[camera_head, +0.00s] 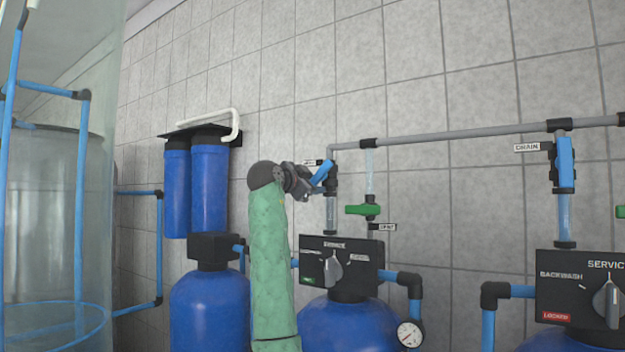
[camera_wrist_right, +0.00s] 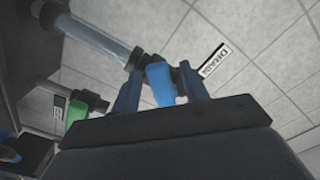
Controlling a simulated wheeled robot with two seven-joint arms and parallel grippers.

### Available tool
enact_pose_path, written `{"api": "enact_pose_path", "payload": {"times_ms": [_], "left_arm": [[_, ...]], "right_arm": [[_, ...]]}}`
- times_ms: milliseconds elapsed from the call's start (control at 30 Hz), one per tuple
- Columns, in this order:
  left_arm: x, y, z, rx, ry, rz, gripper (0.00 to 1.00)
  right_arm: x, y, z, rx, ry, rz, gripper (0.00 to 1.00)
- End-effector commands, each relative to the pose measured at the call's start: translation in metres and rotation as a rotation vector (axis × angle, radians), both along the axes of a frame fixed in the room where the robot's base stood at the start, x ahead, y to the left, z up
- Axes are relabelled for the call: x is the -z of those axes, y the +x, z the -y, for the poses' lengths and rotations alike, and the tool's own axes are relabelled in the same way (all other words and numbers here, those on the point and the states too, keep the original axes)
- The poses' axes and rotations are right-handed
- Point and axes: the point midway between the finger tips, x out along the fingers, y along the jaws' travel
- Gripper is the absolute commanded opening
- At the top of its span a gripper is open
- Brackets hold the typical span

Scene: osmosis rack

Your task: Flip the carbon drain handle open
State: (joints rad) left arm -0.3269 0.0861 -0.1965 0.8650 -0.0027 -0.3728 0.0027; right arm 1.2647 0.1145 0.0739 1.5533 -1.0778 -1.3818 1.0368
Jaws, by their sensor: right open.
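The carbon drain handle (camera_head: 322,172) is a small blue lever on the vertical pipe above the middle control head, tilted in the head view. It also shows in the right wrist view (camera_wrist_right: 161,86), below its dark valve body. My right gripper (camera_head: 307,183) is at this handle. In the right wrist view my right gripper (camera_wrist_right: 159,75) is open, with one finger on each side of the blue handle. I cannot tell whether either finger touches it. The label (camera_wrist_right: 215,60) beside the valve shows in the wrist view. My left gripper is not in view.
A green handle (camera_head: 362,210) sits on the pipe just right of the gripper. The control head (camera_head: 340,262) is below. A second blue drain handle (camera_head: 565,160) stands upright at the right. A grey pipe (camera_head: 450,136) runs along the tiled wall. Blue filter housings (camera_head: 209,190) stand left.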

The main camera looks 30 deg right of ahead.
Motion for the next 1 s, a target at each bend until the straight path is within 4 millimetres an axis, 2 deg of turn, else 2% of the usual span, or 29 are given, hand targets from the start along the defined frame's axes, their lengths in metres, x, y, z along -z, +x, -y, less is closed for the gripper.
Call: {"api": "enact_pose_path", "payload": {"times_ms": [367,500,600,867,967,1000], "left_arm": [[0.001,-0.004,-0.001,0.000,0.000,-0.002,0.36],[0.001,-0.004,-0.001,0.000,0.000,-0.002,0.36],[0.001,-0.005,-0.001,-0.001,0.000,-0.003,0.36],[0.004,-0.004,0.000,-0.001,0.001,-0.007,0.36],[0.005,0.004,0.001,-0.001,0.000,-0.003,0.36],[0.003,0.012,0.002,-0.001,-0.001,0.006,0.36]], "right_arm": [[0.001,0.001,0.003,0.000,0.000,0.000,0.43],[0.001,0.001,0.003,0.000,0.000,0.000,0.15],[0.000,0.001,0.003,0.000,0.000,0.000,0.00],[0.003,0.001,0.003,0.000,-0.010,-0.024,0.00],[0.005,0.000,0.003,-0.001,-0.023,-0.058,0.00],[0.005,0.000,0.004,-0.001,-0.031,-0.077,0.00]]}}
